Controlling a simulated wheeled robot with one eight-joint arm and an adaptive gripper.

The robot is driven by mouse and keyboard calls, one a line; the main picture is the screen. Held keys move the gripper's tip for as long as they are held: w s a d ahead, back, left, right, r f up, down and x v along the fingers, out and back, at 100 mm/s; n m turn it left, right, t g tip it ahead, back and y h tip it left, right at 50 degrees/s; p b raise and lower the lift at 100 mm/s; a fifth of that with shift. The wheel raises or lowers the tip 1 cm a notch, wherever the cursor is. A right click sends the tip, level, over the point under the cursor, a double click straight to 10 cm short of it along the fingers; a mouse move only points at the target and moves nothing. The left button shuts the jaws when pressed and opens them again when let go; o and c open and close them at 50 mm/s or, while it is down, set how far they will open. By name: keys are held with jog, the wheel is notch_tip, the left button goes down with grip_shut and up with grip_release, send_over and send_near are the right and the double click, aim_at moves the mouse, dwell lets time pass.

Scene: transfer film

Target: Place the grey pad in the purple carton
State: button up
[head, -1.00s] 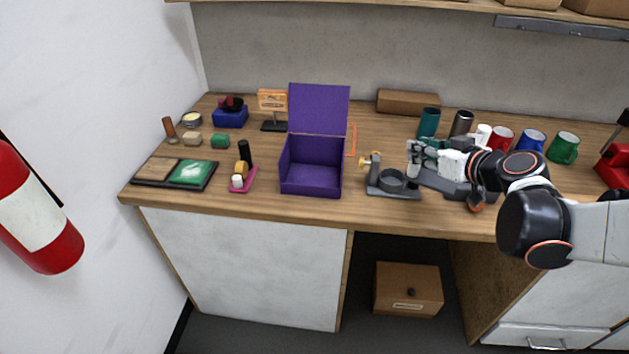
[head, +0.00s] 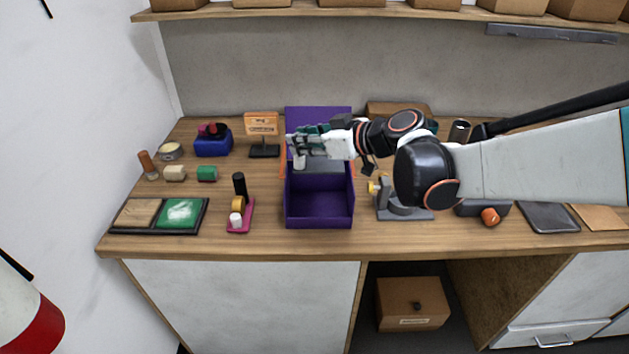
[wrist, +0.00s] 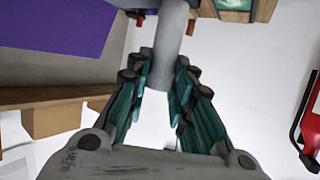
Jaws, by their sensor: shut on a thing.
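My gripper (head: 300,144) is over the back part of the purple carton (head: 320,222), in front of its raised lid (head: 318,115). It is shut on the grey pad (wrist: 171,45), which shows in the wrist view as a plain grey cylinder between the teal-lined fingers. In the head view the pad's pale end (head: 299,161) hangs below the fingers, above the carton. The carton stands open on the bench and its visible floor is bare. The purple lid also fills the upper left of the wrist view (wrist: 50,22).
A pink stand (head: 240,224) with small items is left of the carton, and a grey holder (head: 404,211) is close on its right. An orange sign (head: 262,124) stands behind left. A dark flat tablet (head: 548,217) lies at the right. A shelf (head: 350,13) runs above.

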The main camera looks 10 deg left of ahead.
notch_tip(320, 180, down, 17)
jog(key=b, duration=0.5)
jog(key=shift+f+b, duration=0.1)
jog(key=shift+b, duration=0.2)
jog(key=shift+f, duration=0.15)
jog(key=o, duration=0.9)
jog(key=shift+c, duration=0.2)
